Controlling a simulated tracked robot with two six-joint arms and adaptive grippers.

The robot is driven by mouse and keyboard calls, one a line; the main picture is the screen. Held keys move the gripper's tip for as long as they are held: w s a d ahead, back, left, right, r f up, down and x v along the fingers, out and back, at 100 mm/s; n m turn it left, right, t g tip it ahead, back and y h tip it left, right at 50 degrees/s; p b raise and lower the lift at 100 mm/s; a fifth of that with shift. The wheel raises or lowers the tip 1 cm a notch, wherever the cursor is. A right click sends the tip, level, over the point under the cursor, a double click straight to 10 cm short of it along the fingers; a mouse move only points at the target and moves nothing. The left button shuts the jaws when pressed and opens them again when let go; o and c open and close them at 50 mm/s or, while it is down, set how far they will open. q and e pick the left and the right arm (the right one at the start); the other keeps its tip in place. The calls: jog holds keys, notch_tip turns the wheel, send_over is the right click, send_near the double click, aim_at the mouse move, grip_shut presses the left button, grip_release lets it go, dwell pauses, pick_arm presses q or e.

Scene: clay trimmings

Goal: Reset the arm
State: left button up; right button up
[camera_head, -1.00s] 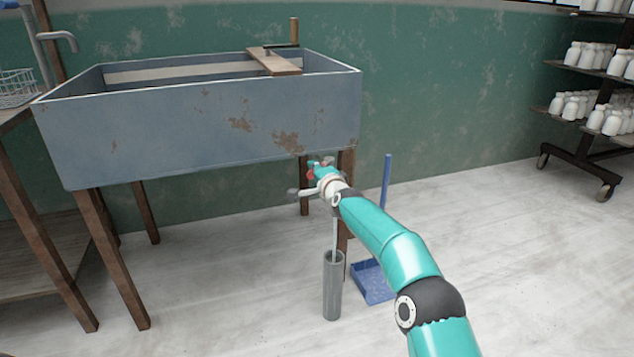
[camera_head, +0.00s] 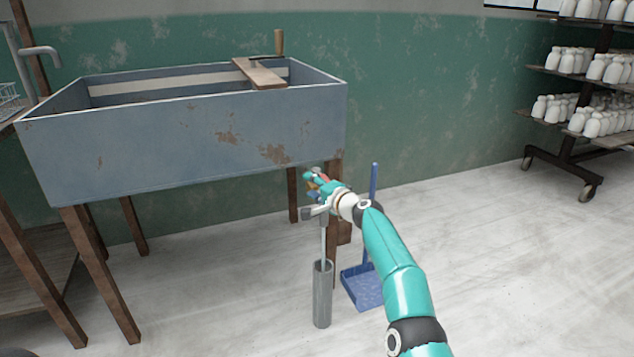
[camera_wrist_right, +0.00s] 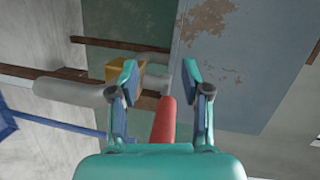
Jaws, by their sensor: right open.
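My teal right arm reaches in from the lower right of the head view. Its right gripper (camera_head: 316,184) is in front of the sink's right front leg, above a grey upright tube on the floor. In the right wrist view the two fingers (camera_wrist_right: 160,74) are apart, so the gripper is open. A red rod (camera_wrist_right: 164,120) shows between the fingers, and a yellow-orange block (camera_wrist_right: 122,72) shows behind the left finger. I cannot tell whether either touches the gripper. My left gripper is not in view.
The blue-grey sink (camera_head: 180,140) stands on wooden legs, with a board (camera_head: 259,74) across its rim. The grey tube (camera_head: 322,295) holds a rod with a grey head. A blue dustpan (camera_head: 362,288) is beside it. Shelves of white bottles (camera_head: 602,68) stand right. Floor at right is clear.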

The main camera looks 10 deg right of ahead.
jog(key=s+f+n+g+h, duration=0.1)
jog(key=s+f+g, duration=0.15)
jog(key=f, duration=0.75)
jog(key=s+f+g+h, duration=0.2)
jog(key=s+f, duration=0.2)
jog(key=f, duration=0.7)
jog(key=s+f+n+g+p, duration=0.15)
jog(key=s+f, duration=0.35)
jog(key=s, duration=0.5)
jog(key=s+f+n+g, duration=0.25)
jog(key=s+f, duration=0.35)
jog(key=s, duration=0.3)
jog(key=s+f+n+g, duration=0.1)
jog(key=s+f+g, duration=0.3)
jog(key=s, duration=0.6)
jog(key=s+a+r+n+g+p, duration=0.1)
jog(key=s+n, duration=0.1)
jog(key=s, duration=0.9)
jog(key=s+a+r+n+g+p, duration=0.1)
jog(key=s+r+n+p, duration=0.1)
jog(key=s, duration=0.9)
notch_tip(320, 180, up, 36)
jog(key=p, duration=3.6)
jog(key=shift+w+d+f, duration=0.15)
jog(key=shift+w+d, duration=0.1)
jog(key=shift+w, duration=0.1)
